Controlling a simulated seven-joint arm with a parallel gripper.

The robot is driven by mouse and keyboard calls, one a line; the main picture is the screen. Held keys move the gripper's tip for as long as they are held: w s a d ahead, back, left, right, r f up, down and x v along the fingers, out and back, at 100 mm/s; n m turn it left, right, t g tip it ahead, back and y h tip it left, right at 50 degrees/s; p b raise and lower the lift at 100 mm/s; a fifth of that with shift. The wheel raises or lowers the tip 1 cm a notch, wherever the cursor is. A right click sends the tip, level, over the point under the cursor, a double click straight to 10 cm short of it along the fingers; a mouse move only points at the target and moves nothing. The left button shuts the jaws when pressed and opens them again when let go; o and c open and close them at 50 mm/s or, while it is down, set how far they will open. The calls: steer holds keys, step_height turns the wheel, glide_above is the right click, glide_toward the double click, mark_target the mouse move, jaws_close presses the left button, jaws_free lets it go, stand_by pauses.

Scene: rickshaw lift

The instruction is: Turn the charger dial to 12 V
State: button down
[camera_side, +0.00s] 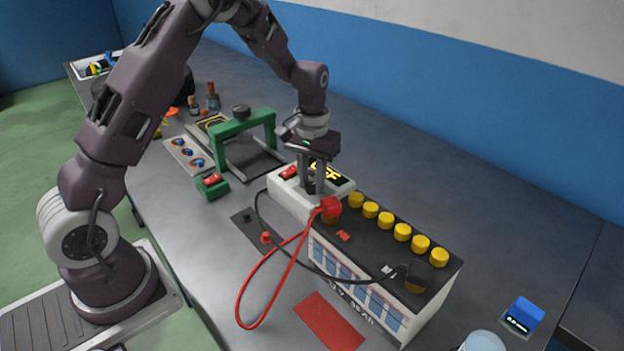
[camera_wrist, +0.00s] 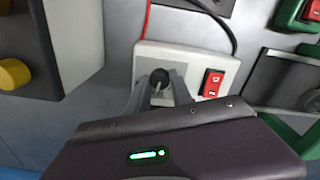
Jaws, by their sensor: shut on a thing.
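The charger is a white box (camera_side: 279,202) behind the battery, with a dark display (camera_side: 327,171) carrying yellow characters that my gripper partly covers. In the wrist view the charger (camera_wrist: 190,57) shows its small black dial (camera_wrist: 158,76) between my fingertips. My gripper (camera_side: 319,188) reaches down onto the charger top. In the wrist view my gripper (camera_wrist: 160,84) has one finger on each side of the dial and is shut on it. A pale mark shows on the dial, but its setting cannot be read. The charger's red switch (camera_wrist: 212,83) lies to the right of the dial there.
A large battery (camera_side: 390,235) with several yellow caps stands close in front. A red clamp (camera_side: 331,206) and a black clamp (camera_side: 418,273) sit on it, with loose looping leads. A green frame (camera_side: 243,126) stands behind left.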

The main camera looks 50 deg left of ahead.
mark_target(312, 184)
steer(key=shift+n, duration=0.7)
steer(key=c, duration=1.1)
jaws_free()
steer(key=shift+c, duration=0.2)
steer(key=shift+r, duration=0.15)
step_height(312, 184, up, 7)
steer(key=shift+f, duration=0.15)
